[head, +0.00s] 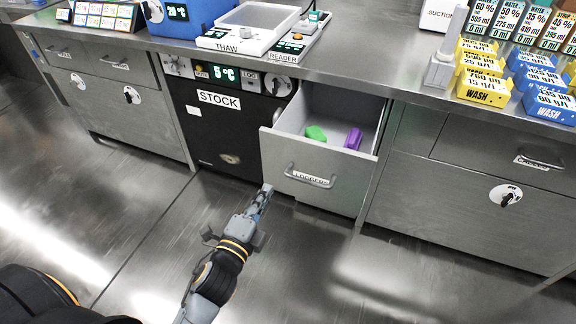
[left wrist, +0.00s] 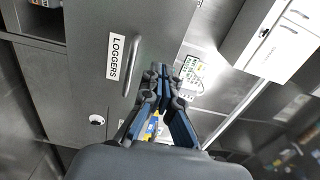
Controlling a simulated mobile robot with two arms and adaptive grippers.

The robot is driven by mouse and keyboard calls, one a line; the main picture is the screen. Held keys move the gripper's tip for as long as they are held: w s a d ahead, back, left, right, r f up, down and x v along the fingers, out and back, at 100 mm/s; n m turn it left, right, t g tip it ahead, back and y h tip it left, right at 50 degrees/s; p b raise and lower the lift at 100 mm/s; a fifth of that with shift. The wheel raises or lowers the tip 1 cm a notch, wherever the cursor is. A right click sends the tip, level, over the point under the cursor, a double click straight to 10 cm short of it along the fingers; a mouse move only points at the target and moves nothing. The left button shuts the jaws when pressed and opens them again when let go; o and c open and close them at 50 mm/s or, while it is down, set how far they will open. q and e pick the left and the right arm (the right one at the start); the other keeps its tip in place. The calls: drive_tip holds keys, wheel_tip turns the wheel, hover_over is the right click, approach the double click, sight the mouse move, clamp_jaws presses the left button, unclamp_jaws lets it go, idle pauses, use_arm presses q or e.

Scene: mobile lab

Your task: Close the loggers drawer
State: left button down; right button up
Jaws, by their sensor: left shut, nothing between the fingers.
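The loggers drawer (head: 314,181) stands pulled out below the counter in the head view, with a bar handle and a LOGGERS label on its front. A green logger (head: 316,133) and a purple logger (head: 352,138) lie inside it. My left gripper (head: 266,190) is shut and empty, low in front of the drawer's left side. In the left wrist view the drawer front (left wrist: 92,75) and its handle (left wrist: 133,66) show to the left of my left gripper (left wrist: 160,75). I cannot tell whether the fingertips touch the drawer. My right gripper is not in view.
The black STOCK unit (head: 222,120) is left of the drawer, and a closed cabinet (head: 460,200) is to its right. The counter above holds the THAW device (head: 240,38), the READER (head: 300,40) and yellow WASH boxes (head: 484,88). The floor in front is clear.

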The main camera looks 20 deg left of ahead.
sight(290, 152)
use_arm(q)
drive_tip(key=w, duration=1.1)
drive_tip(key=shift+w+d+b, duration=0.2)
drive_tip(key=shift+w+b, duration=0.05)
drive_tip(key=shift+b, duration=0.1)
drive_tip(key=shift+w, duration=0.6)
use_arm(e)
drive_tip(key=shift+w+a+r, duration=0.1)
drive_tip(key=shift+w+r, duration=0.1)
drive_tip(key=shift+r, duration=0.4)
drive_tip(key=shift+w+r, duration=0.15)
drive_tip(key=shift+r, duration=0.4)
